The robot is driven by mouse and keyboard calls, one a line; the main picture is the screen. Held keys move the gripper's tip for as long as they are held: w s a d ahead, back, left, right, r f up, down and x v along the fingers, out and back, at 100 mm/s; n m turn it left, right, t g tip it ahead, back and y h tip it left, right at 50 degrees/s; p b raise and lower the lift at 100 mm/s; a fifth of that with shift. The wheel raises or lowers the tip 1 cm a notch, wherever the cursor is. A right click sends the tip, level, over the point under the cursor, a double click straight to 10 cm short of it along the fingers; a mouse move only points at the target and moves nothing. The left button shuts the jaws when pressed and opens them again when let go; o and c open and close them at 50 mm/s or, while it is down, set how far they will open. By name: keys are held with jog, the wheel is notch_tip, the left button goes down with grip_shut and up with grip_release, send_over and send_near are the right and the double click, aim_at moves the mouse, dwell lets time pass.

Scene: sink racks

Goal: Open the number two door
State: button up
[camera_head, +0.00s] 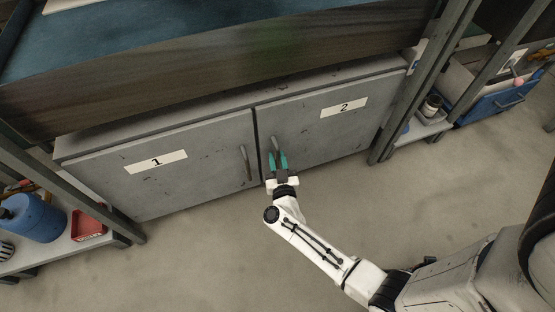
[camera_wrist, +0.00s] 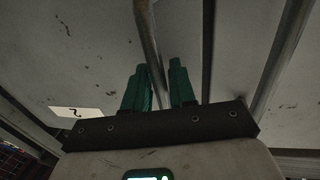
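The grey number two door (camera_head: 318,125) is shut in the head view, level with the number one door beside it. Its "2" label (camera_head: 343,107) also shows upside down in the wrist view (camera_wrist: 76,112). Its metal bar handle (camera_head: 274,143) is near the door's left edge. My gripper (camera_head: 277,160) is at this handle. In the wrist view, the green fingers (camera_wrist: 160,85) stand on either side of the handle (camera_wrist: 146,40), with a small gap at the right finger. The gripper looks open around the handle.
The number one door (camera_head: 170,160) is shut, and its own handle (camera_head: 245,163) is close to the left of my gripper. A rack post (camera_head: 405,100) stands right of the cabinet. Shelves with a blue container (camera_head: 35,218) and red tray (camera_head: 88,224) are at left. Floor in front is clear.

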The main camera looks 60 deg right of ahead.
grip_shut()
jog(key=shift+s, duration=0.15)
